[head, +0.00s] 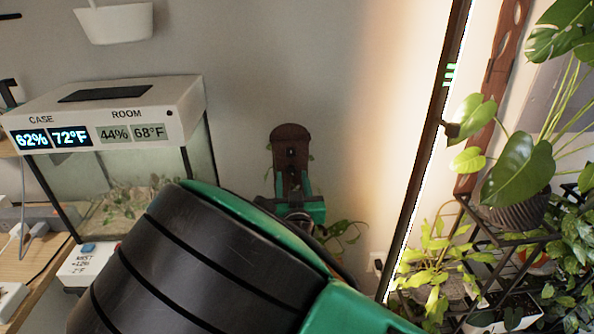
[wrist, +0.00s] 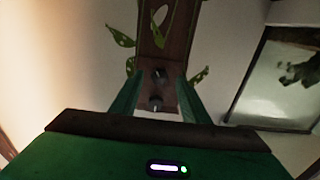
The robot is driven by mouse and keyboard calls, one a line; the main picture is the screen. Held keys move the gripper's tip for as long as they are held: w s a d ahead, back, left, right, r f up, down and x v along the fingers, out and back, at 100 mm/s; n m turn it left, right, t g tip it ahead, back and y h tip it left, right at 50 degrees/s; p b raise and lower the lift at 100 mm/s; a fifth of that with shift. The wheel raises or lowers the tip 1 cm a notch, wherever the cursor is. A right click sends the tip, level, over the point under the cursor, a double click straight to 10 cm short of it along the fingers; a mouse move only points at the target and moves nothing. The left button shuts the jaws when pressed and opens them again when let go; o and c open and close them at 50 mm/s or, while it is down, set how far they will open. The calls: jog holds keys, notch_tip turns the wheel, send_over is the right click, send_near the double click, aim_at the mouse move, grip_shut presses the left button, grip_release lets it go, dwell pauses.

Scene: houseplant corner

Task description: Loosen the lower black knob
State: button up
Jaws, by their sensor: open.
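A dark brown wooden board (head: 291,133) with a rounded top stands against the wall in the head view, with two small black knobs on it. The wrist view looks upside down against the head view, so the lower black knob (wrist: 158,72) appears above the upper black knob (wrist: 155,102) there. My gripper (wrist: 160,75) is open, its two green fingers on either side of the knobs in the picture. No contact can be made out. In the head view my arm hides much of the gripper and the board's lower part.
A glass case (head: 130,180) with a white display lid stands at left. A bright upright light strip (head: 425,150) and a plant rack (head: 520,240) stand at right. Trailing spotted leaves (wrist: 120,37) hang beside the board.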

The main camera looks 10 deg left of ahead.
jog(key=shift+x, duration=0.8)
